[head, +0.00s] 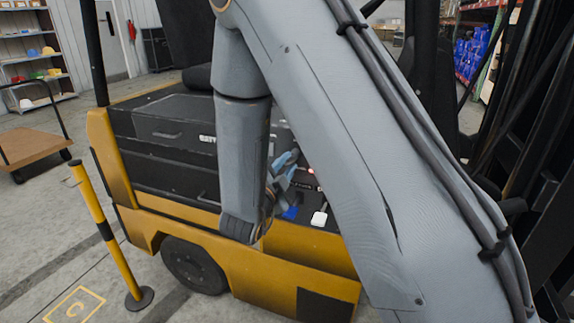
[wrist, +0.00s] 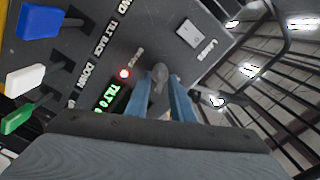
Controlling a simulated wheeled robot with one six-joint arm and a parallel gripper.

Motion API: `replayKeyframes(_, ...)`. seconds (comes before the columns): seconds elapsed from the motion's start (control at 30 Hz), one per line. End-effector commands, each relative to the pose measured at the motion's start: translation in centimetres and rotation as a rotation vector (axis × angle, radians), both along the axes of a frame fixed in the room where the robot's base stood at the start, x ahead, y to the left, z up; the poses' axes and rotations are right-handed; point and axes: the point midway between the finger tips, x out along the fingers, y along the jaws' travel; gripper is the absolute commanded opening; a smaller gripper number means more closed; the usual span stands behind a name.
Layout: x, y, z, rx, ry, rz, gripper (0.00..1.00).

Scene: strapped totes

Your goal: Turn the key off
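The grey key (wrist: 159,75) stands on the dark control panel in the wrist view, with its lower part between my fingers. My gripper (wrist: 161,82) has its two blue fingers on either side of the key, spread apart with a narrow gap in view. I cannot see clear contact with the key. In the head view my gripper (head: 284,170) is over the yellow truck's panel, and the key is not discernible there. A red light (wrist: 124,73) glows on the panel beside the key.
Blue (wrist: 32,20), white (wrist: 26,78) and green (wrist: 18,118) levers stand left of my gripper. A white switch (wrist: 190,33) is on the panel. The yellow truck (head: 225,275) has a post (head: 105,235) in front. Black bars (wrist: 285,95) are at right.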

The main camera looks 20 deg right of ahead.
Motion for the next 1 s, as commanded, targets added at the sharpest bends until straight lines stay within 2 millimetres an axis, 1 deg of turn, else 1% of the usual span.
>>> replayKeyframes(0.03,-0.01,0.01,0.01,0.0,0.0,0.0,0.12)
replayKeyframes(0.1,-0.01,0.02,0.01,0.0,0.0,0.0,0.0)
replayKeyframes(0.37,-0.03,0.01,0.01,-0.006,0.005,0.0,0.0)
replayKeyframes(0.57,-0.05,0.01,0.0,-0.055,0.04,0.0,0.0)
replayKeyframes(0.77,-0.05,0.0,0.01,-0.162,0.119,0.0,0.0)
replayKeyframes(1.0,-0.07,-0.02,0.04,-0.341,0.249,0.0,0.0)
